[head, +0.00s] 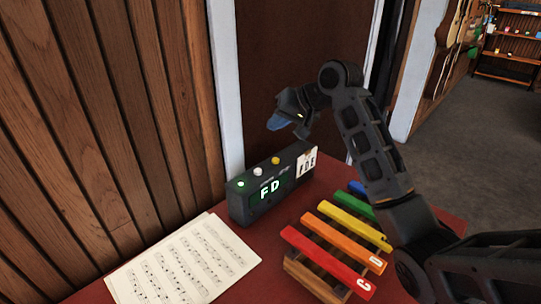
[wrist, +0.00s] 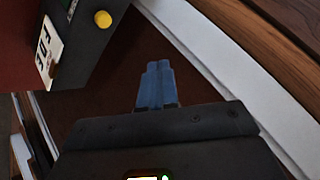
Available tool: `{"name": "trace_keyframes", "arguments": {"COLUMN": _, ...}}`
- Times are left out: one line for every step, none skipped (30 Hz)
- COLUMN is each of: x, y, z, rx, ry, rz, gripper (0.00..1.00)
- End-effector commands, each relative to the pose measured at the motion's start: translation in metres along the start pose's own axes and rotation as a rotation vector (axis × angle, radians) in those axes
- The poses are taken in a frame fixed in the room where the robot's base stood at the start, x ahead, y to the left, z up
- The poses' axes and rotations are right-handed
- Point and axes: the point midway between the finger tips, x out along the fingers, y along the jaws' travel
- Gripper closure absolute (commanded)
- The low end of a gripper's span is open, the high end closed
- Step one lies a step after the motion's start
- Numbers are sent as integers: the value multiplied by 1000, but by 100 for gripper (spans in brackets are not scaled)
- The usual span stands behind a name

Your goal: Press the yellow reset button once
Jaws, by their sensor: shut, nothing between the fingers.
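The yellow button (head: 276,160) is on the top of a dark box (head: 245,206), at the right end of a row with a white button (head: 258,170) and a green one (head: 240,184).
A card with letters (head: 306,164) is at the box's right end. A xylophone with coloured bars (head: 325,259) and sheet music (head: 183,262) lie on the red table. Wood panelling (head: 100,110) and a dark door (head: 282,50) stand behind. My arm crosses above the right side.

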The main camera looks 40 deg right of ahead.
Motion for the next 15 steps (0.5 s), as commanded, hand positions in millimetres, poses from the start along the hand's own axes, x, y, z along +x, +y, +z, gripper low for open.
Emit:
{"name": "trace_keyframes", "arguments": {"x": -5, "y": 3, "z": -7, "rx": -1, "ry": -4, "rz": 11, "gripper": 100}}
{"name": "trace_keyframes", "arguments": {"x": -7, "y": 4, "z": -9, "rx": -1, "ry": -8, "rz": 16, "gripper": 100}}
{"name": "trace_keyframes", "arguments": {"x": -8, "y": 4, "z": -10, "rx": -1, "ry": -11, "rz": 19, "gripper": 100}}
{"name": "trace_keyframes", "arguments": {"x": -9, "y": 5, "z": -11, "rx": -1, "ry": -13, "rz": 21, "gripper": 100}}
{"name": "trace_keyframes", "arguments": {"x": -9, "y": 5, "z": -12, "rx": -1, "ry": -14, "rz": 22, "gripper": 100}}
{"name": "trace_keyframes", "arguments": {"x": -10, "y": 5, "z": -12, "rx": -1, "ry": -15, "rz": 23, "gripper": 100}}
{"name": "trace_keyframes", "arguments": {"x": -10, "y": 5, "z": -12, "rx": -1, "ry": -15, "rz": 23, "gripper": 100}}
{"name": "trace_keyframes", "arguments": {"x": -9, "y": 5, "z": -12, "rx": -1, "ry": -15, "rz": 23, "gripper": 100}}
{"name": "trace_keyframes", "arguments": {"x": -9, "y": 5, "z": -12, "rx": -1, "ry": -14, "rz": 23, "gripper": 100}}
{"name": "trace_keyframes", "arguments": {"x": -9, "y": 5, "z": -12, "rx": -1, "ry": -14, "rz": 23, "gripper": 100}}
{"name": "trace_keyframes", "arguments": {"x": -9, "y": 5, "z": -12, "rx": -1, "ry": -14, "rz": 23, "gripper": 100}}
{"name": "trace_keyframes", "arguments": {"x": -9, "y": 5, "z": -12, "rx": -1, "ry": -14, "rz": 22, "gripper": 100}}
{"name": "trace_keyframes", "arguments": {"x": -9, "y": 5, "z": -12, "rx": -1, "ry": -14, "rz": 22, "gripper": 100}}
{"name": "trace_keyframes", "arguments": {"x": -9, "y": 5, "z": -12, "rx": -1, "ry": -14, "rz": 22, "gripper": 100}}
{"name": "trace_keyframes", "arguments": {"x": -9, "y": 5, "z": -11, "rx": -1, "ry": -13, "rz": 22, "gripper": 100}}
